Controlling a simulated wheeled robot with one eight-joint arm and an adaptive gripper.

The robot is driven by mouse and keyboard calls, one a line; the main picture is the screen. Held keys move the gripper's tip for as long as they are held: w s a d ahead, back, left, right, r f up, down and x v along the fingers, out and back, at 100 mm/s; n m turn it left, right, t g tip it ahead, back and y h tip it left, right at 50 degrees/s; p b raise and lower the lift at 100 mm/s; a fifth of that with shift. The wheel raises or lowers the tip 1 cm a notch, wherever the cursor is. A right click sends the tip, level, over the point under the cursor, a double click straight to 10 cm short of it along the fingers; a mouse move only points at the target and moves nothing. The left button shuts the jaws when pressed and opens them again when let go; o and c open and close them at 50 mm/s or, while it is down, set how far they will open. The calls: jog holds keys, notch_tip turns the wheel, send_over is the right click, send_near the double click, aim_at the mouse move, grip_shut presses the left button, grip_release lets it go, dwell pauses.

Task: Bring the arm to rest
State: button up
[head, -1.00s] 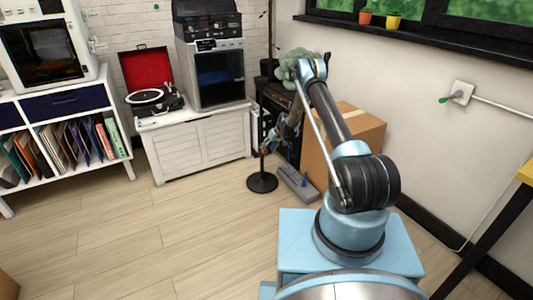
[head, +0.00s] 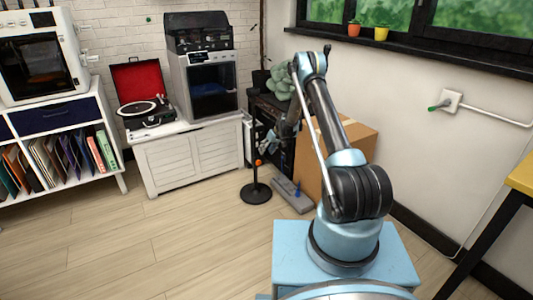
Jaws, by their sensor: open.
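My arm rises from its blue base at the lower right of the head view, bends at the elbow high up, and its forearm hangs down on the far side. My gripper (head: 263,152) is at the lower end, small and partly blurred against the dark things behind it. It appears open, and I see nothing held in it. In the picture it lies just above the black round-based stand (head: 256,192); I cannot tell whether they touch.
A cardboard box (head: 358,143) stands behind my arm. A grey flat object (head: 292,196) lies on the floor beside the stand. A white cabinet (head: 190,158) carries a red-lidded turntable (head: 145,100). A yellow-topped table (head: 521,176) is at the right. The floor (head: 140,245) at left is clear.

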jog(key=shift+r, duration=0.1)
jog(key=s+a+r+v, duration=0.1)
jog(key=a+v, duration=0.1)
jog(key=v, duration=1.2)
jog(key=s+d+r+m+h, duration=0.1)
jog(key=s+d+r, duration=0.5)
jog(key=s+r, duration=0.55)
jog(key=s+d+r+m+h, duration=0.15)
jog(key=s+d+r, duration=0.35)
jog(key=s+r, duration=0.65)
jog(key=s+d+r+m+h, duration=0.1)
jog(key=s+d+r, duration=0.2)
jog(key=s, duration=0.7)
jog(key=s+d+r+m, duration=0.15)
jog(key=s+d, duration=0.25)
jog(key=s, duration=0.6)
jog(key=s+d+f, duration=0.2)
jog(key=s+f, duration=0.1)
jog(key=s, duration=0.6)
jog(key=s+d+f+m+h, duration=0.1)
jog(key=s+f, duration=0.3)
jog(key=s, duration=0.6)
jog(key=shift+d+f, duration=0.3)
jog(key=shift+d, duration=0.15)
jog(key=shift+h, duration=0.25)
